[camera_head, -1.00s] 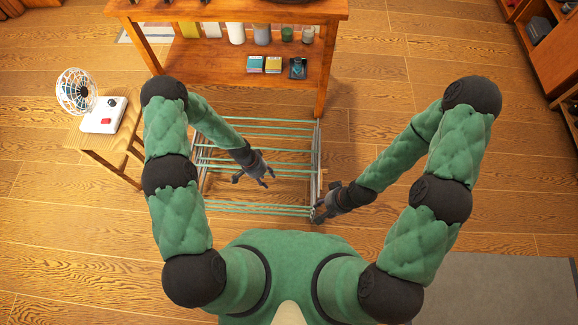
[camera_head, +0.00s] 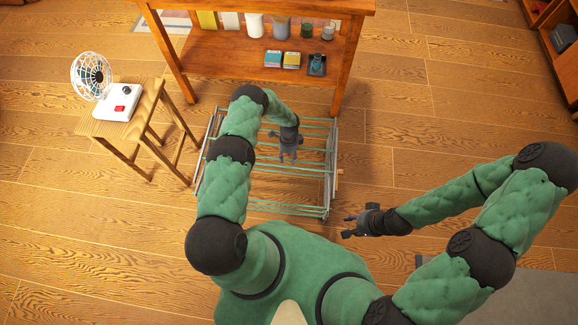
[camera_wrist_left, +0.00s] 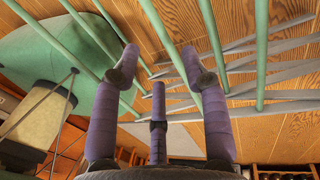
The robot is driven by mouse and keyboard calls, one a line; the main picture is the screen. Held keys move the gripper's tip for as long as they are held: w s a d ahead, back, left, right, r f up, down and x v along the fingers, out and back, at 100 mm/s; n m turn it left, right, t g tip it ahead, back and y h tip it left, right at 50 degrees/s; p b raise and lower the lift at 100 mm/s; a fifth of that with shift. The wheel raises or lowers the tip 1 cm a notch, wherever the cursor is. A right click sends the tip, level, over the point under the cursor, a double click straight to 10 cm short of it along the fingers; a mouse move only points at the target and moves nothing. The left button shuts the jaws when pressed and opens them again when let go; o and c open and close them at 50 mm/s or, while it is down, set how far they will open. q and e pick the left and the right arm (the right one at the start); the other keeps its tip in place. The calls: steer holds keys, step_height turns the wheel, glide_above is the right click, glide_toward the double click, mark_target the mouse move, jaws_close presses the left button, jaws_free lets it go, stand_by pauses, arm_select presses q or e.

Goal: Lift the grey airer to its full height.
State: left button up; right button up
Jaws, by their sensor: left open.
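The grey airer (camera_head: 330,165) stands low on the floor, with grey side rails and several green bars across it. My left gripper (camera_head: 289,158) is open over its middle, toward the table side. In the left wrist view, the fingers (camera_wrist_left: 157,75) are spread and empty. Green bars (camera_wrist_left: 261,50) and crossing grey struts lie beyond and beside them; one bar passes close to the right finger, and I cannot tell whether they touch. My right gripper (camera_head: 346,227) looks open and empty, apart from the airer, just past its near right corner. My left arm hides part of the airer's left side.
The floor to the right is largely clear.

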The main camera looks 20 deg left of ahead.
arm_select(q)
steer(key=f+b, duration=0.1)
steer(key=f, duration=0.2)
steer(key=s+f+b, duration=0.1)
steer(key=f, duration=0.2)
steer(key=shift+s+d+f, duration=0.1)
steer(key=shift+d, duration=0.05)
jaws_close()
